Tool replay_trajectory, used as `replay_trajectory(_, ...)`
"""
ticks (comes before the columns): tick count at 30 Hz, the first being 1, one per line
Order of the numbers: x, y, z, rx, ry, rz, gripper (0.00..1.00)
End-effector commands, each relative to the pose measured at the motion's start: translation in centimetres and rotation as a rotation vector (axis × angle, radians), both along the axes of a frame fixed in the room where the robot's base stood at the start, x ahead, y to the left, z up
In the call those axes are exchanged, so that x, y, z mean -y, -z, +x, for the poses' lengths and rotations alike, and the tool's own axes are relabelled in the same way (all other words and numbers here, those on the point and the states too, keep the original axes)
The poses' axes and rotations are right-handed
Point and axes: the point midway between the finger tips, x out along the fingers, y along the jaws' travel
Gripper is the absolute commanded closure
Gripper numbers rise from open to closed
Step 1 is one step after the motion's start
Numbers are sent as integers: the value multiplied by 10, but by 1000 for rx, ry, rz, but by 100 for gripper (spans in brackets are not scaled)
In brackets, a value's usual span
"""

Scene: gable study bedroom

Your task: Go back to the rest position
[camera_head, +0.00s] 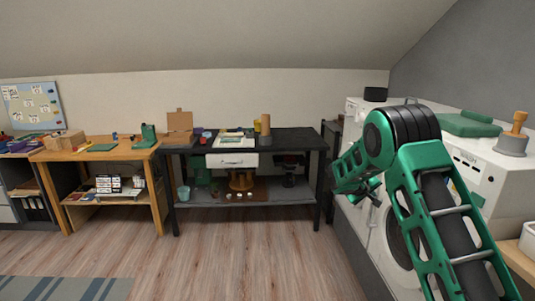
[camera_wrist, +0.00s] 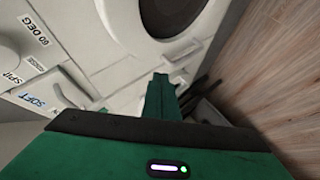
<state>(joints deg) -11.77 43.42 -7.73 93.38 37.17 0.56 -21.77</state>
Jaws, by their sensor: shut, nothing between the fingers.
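My arm reaches up in the right part of the head view and bends down to the left. My gripper (camera_head: 374,190) is shut and empty in front of the white washing machine (camera_head: 408,252). In the wrist view the green fingers of my gripper (camera_wrist: 162,88) are together, with nothing between them. The same view shows the washing machine's front (camera_wrist: 105,45) close by, with its dark round door and labelled knobs. My arm hides part of the machine in the head view.
A dark workbench (camera_head: 290,140) with a white drawer (camera_head: 232,160) stands at the back. A wooden table (camera_head: 120,153) is to its left. A green case (camera_head: 467,124) and a grey object with a wooden handle (camera_head: 513,140) sit on the right. The wooden floor (camera_head: 260,255) in the middle is clear.

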Motion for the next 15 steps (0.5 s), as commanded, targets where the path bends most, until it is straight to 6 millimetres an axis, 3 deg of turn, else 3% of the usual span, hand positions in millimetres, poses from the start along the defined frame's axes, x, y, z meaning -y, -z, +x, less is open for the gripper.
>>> replay_trajectory(3, -2, -27, -32, -6, 23, 103, 100)
replay_trajectory(15, -31, -88, -159, -62, 67, 411, 100)
